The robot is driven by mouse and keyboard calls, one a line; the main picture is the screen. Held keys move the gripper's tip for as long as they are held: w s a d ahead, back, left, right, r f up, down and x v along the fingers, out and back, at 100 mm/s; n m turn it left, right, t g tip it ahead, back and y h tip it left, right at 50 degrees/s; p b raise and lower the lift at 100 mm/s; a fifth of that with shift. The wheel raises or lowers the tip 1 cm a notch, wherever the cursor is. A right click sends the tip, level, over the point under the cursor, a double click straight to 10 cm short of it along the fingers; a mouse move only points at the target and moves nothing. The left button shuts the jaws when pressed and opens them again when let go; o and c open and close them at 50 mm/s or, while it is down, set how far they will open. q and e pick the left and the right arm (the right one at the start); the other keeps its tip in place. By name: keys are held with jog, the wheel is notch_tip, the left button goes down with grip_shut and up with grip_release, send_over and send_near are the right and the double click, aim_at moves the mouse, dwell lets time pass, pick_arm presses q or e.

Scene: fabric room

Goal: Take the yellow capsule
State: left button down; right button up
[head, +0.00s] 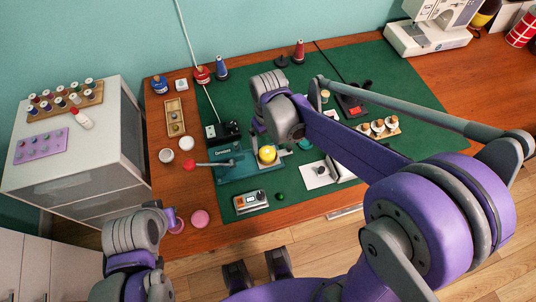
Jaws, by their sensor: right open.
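My right arm reaches in from the right over the table. My right gripper (259,131) is open and points down, just above and slightly left of the capsule in the picture. Its fingers are small and partly hidden by my wrist, and I cannot tell if they touch the capsule.
The device's red-knobbed lever (190,165) sticks out left. A black box (222,132) stands behind. Spools, jars and a sewing machine (430,28) stand around. The front right mat is covered by my arm.

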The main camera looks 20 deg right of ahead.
aim_at(267, 151)
jog(key=shift+a+f, duration=0.2)
jog(key=shift+f, duration=2.55)
jog(key=c, duration=1.4)
